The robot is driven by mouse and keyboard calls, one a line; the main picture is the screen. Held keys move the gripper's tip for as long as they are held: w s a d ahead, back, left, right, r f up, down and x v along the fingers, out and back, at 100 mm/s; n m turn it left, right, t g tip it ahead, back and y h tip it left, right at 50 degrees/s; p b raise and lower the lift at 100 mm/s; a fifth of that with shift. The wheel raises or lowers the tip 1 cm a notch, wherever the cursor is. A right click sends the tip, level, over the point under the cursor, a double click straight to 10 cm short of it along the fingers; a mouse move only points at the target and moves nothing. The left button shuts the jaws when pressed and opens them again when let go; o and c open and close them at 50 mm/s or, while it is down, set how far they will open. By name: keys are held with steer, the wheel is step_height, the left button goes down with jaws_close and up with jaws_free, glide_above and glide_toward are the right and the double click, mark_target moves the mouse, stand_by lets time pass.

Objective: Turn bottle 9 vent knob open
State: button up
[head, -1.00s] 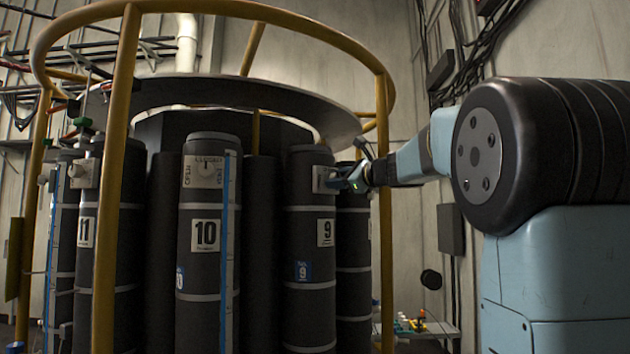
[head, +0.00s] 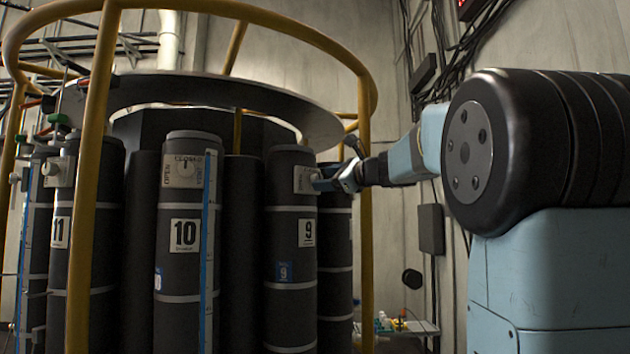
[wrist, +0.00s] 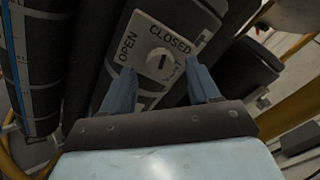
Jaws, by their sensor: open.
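Bottle 9 (head: 290,245) is a dark upright cylinder with a white "9" label, right of bottle 10 (head: 183,265) in the head view. Its vent knob plate (head: 304,180) is near the top, seen at an angle. In the wrist view the round pale vent knob (wrist: 161,64) sits on a plate marked OPEN at left and CLOSED at upper right. Its dark slot stands close to upright in the picture. My gripper (wrist: 163,82) is open, one blue finger on each side of the knob. I cannot tell whether the fingers touch the plate. In the head view my gripper (head: 322,182) is at the plate's right side.
A yellow frame (head: 364,230) rings the bottles, with one upright just behind my gripper's arm. Bottle 11 (head: 60,230) stands at the left. A grey round plate (head: 215,98) hangs above the bottles. A small shelf (head: 420,327) with bits is at lower right.

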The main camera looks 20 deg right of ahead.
steer(key=v, duration=1.1)
